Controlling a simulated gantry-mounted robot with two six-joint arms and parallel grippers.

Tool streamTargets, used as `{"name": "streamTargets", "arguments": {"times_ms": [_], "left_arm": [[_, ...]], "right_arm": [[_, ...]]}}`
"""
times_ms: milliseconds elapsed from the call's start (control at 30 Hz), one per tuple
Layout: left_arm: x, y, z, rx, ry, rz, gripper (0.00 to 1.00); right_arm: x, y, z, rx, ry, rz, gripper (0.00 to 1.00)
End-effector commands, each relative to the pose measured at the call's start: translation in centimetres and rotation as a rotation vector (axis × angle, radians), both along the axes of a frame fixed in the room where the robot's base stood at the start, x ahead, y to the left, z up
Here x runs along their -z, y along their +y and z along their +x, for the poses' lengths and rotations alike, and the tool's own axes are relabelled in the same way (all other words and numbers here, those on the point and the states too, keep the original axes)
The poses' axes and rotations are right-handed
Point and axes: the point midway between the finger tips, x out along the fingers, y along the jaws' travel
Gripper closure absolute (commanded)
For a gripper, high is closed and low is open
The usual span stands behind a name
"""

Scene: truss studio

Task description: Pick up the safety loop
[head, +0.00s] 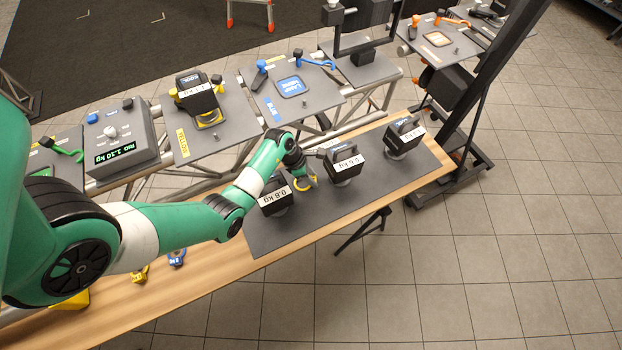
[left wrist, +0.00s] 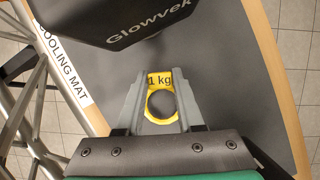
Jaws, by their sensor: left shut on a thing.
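The safety loop (left wrist: 150,110) is a yellow ring with a flat tab reading "1 kg". In the left wrist view it sits between the two grey fingers of my left gripper (left wrist: 160,80), which is shut on it. In the head view the yellow loop (head: 303,187) shows at the tip of my left gripper (head: 308,179), over the dark cooling mat, between two black lamp heads. I cannot tell whether the loop still touches the mat. My right gripper is not in view.
Black lamp heads marked 0.8 kg (head: 275,199) and 0.5 kg (head: 346,162) flank the gripper; another (head: 404,137) stands farther right on the cooling mat (head: 375,193). A blue loop (head: 177,257) and a yellow loop (head: 140,274) lie on the wooden table. Truss-mounted plates stand behind.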

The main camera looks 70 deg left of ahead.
Motion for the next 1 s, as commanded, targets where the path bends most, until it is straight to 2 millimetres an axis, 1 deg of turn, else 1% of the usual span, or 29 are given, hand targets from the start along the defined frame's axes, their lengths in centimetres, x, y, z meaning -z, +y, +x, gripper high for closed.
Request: {"name": "streamTargets", "arguments": {"times_ms": [33, 200, 300, 433, 567, 667, 767, 867, 900, 1000], "left_arm": [[-1.4, 0.1, 0.1, 0.000, -0.003, 0.002, 1.00], [-5.5, 0.1, 0.1, 0.000, -0.004, 0.003, 1.00], [-7.5, 0.1, 0.1, 0.000, -0.003, 0.002, 1.00], [-9.0, 0.1, 0.1, 0.000, -0.003, 0.002, 1.00], [-9.3, 0.0, 0.0, 0.000, -0.001, 0.000, 1.00], [-9.9, 0.0, 0.1, 0.000, -0.001, 0.001, 1.00], [-11.6, 0.0, 0.1, 0.000, -0.001, 0.001, 1.00], [-14.3, 0.0, 0.1, 0.000, -0.001, 0.001, 1.00], [-15.5, 0.0, 0.1, 0.000, -0.001, 0.001, 1.00], [-18.3, 0.0, 0.1, -0.001, -0.002, 0.001, 1.00]], "right_arm": [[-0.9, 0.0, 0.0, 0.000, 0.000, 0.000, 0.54], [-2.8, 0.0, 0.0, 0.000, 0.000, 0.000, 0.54], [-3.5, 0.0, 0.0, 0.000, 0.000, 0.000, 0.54], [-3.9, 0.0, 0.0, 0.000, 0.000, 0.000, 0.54], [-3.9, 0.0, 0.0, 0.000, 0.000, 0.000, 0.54], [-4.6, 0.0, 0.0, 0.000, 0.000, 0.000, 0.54], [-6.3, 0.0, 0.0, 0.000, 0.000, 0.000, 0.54], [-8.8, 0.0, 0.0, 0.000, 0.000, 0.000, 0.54], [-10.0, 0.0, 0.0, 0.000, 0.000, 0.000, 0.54], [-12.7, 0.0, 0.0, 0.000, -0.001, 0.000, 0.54]]}}
